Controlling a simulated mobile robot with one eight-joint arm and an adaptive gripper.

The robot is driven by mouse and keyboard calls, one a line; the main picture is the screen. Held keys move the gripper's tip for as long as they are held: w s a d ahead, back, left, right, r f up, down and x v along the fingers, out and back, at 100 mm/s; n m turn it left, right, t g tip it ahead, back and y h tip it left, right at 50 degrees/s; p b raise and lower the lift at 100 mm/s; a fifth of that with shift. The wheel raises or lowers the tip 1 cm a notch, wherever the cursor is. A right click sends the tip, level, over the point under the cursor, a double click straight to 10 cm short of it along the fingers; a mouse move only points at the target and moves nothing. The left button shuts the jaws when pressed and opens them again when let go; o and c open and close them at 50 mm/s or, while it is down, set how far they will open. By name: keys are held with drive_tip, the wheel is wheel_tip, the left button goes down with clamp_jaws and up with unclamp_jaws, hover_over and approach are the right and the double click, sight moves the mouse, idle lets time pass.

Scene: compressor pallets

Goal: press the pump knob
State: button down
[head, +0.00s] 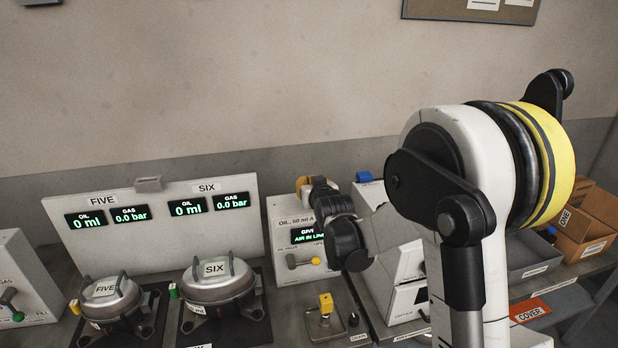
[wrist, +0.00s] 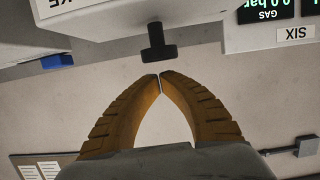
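The black knob (wrist: 157,45) stands on a short stem on a pale box in the upside-down wrist view; I take it for the pump knob. My gripper (wrist: 160,78) has orange ribbed fingers that meet at the tips. The tips point at the knob's flat face, with a small gap in the picture; nothing is between them. In the head view, my gripper (head: 304,185) is partly hidden by my wrist, at the top of the white oil box (head: 283,213). Its partly covered screen shows "AIR IN LINE". I cannot make out the knob there.
A lever with a yellow end (head: 300,262) is on the oil box's front. Compressors FIVE (head: 108,300) and SIX (head: 217,282) stand left, before a panel (head: 160,252) of readouts at zero. A yellow-topped fitting (head: 326,305) stands in front. Cardboard bins (head: 583,228) are right.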

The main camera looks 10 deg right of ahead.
drive_tip(key=shift+f, duration=0.35)
wheel_tip(320, 180, down, 3)
drive_tip(key=b, duration=0.3)
drive_tip(key=shift+f, duration=0.1)
wheel_tip(320, 180, up, 5)
drive_tip(key=p, duration=0.3)
drive_tip(key=shift+f, duration=0.2)
drive_tip(key=v, duration=1)
drive_tip(key=shift+f, duration=0.15)
